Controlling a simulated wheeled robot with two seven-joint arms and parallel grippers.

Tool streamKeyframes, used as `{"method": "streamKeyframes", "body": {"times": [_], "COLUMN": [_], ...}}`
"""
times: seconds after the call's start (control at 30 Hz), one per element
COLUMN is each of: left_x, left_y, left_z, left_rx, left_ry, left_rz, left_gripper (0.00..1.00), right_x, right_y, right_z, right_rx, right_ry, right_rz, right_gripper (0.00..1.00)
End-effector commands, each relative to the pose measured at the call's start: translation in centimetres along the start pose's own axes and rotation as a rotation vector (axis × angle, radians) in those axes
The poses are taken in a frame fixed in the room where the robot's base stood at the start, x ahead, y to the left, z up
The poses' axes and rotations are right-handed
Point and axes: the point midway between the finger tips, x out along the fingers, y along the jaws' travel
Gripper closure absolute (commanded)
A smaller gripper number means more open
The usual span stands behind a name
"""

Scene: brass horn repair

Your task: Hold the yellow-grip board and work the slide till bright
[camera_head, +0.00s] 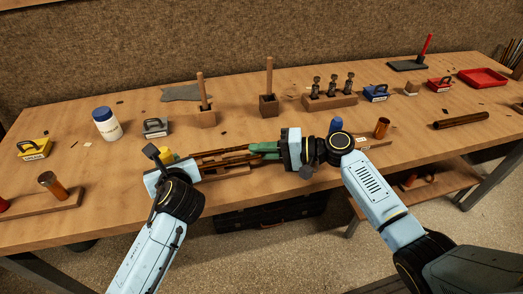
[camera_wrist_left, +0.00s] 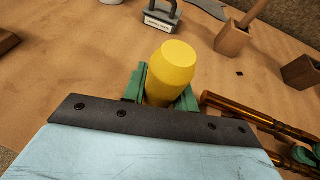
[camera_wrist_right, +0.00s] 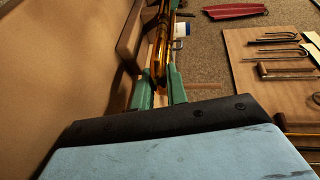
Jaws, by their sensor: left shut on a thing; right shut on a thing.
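A yellow grip (camera_head: 167,156) stands at the left end of a low wooden board (camera_head: 233,171) near the bench's front edge. My left gripper (camera_wrist_left: 160,90) is shut on the yellow grip (camera_wrist_left: 174,70), with green fingers on either side of it. Brass-brown slide tubes (camera_head: 222,156) run along the board and also show in the left wrist view (camera_wrist_left: 250,116). My right gripper (camera_head: 270,151) is shut at the right end of the slide. In the right wrist view its green fingers flank the tube (camera_wrist_right: 161,50). The exact contact is partly hidden, and I cannot judge the slide's brightness.
Behind the board stand wooden blocks with upright rods (camera_head: 201,88) (camera_head: 269,75) and a rack of dark tools (camera_head: 331,102). A white jar (camera_head: 107,127) and a grey-handled block (camera_head: 156,128) are at left. A copper cup (camera_head: 382,127) is right of my right gripper.

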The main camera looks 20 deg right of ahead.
Motion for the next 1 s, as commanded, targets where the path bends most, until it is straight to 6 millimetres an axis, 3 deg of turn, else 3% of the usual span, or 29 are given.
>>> {"method": "streamKeyframes", "body": {"times": [0.27,0.53,0.8,0.83,1.0], "left_x": [0.0,0.0,-0.1,-0.1,-0.1], "left_y": [0.0,0.0,-0.2,-0.2,-0.1], "left_z": [0.1,0.1,0.0,0.0,0.0], "left_rx": [0.000,0.000,0.000,-0.001,-0.001], "left_ry": [-0.002,-0.002,-0.001,-0.001,0.000], "left_rz": [0.000,-0.001,-0.004,-0.005,-0.004], "left_gripper": [0.94,0.94,0.94,0.94,0.94], "right_x": [0.5,4.1,4.3,4.3,4.2], "right_y": [0.2,-0.5,-0.5,-0.5,-0.6], "right_z": [0.3,1.8,1.9,1.9,1.8], "right_rx": [0.005,0.005,0.004,0.004,0.003], "right_ry": [-0.001,0.000,-0.001,-0.001,0.000], "right_rz": [0.006,0.007,0.007,0.007,0.005], "right_gripper": [1.00,1.00,1.00,0.84,0.65]}}
